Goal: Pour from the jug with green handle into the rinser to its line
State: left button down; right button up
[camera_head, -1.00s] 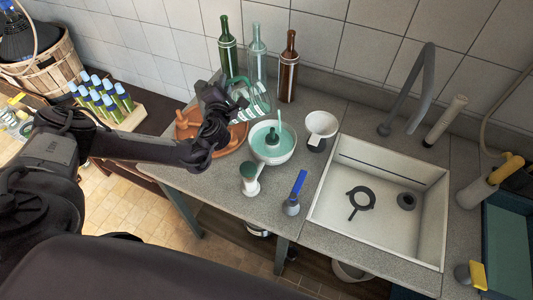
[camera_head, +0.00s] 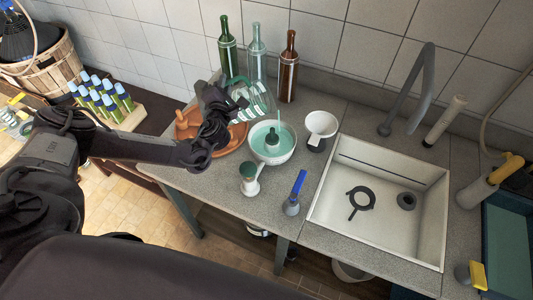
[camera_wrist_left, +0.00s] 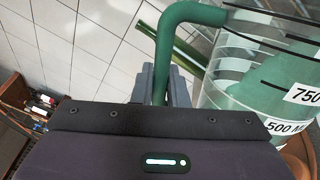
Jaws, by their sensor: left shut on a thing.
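My left gripper (camera_head: 229,93) is shut on the green handle of the clear jug (camera_head: 259,98). In the left wrist view the green handle (camera_wrist_left: 178,45) stands between the fingers, and the jug wall (camera_wrist_left: 235,72) shows 750 and 500 ML labels with teal liquid inside. The jug is tilted, its mouth side toward the rinser (camera_head: 288,157). The rinser is a white bowl on the counter with teal liquid and a dark upright piece in its middle. A thin streak shows above the liquid. I cannot make out the fill line. My right gripper is not in view.
Green, clear and brown bottles (camera_head: 288,68) stand behind the jug. An orange-brown tray (camera_head: 237,134) lies left of the rinser, a white funnel (camera_head: 321,124) right. A white-and-green item (camera_head: 249,182) and blue-handled brush (camera_head: 295,195) stand in front. The sink (camera_head: 384,230) is further right.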

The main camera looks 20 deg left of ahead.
pick_arm(q)
jog(key=shift+w+r, duration=0.1)
jog(key=shift+r, duration=0.1)
jog(key=shift+w+d+m, duration=0.1)
jog(key=shift+d+m, duration=0.15)
jog(key=shift+m, duration=0.05)
dwell(0.3)
jog(key=shift+d, duration=0.2)
jog(key=shift+a+f+n, duration=0.1)
jog(key=shift+a+n, duration=0.3)
jog(key=shift+a, duration=0.2)
jog(key=shift+d, duration=0.1)
dwell(1.1)
jog(key=shift+d+m, duration=0.3)
jog(key=shift+m, duration=0.1)
jog(key=shift+d, duration=0.15)
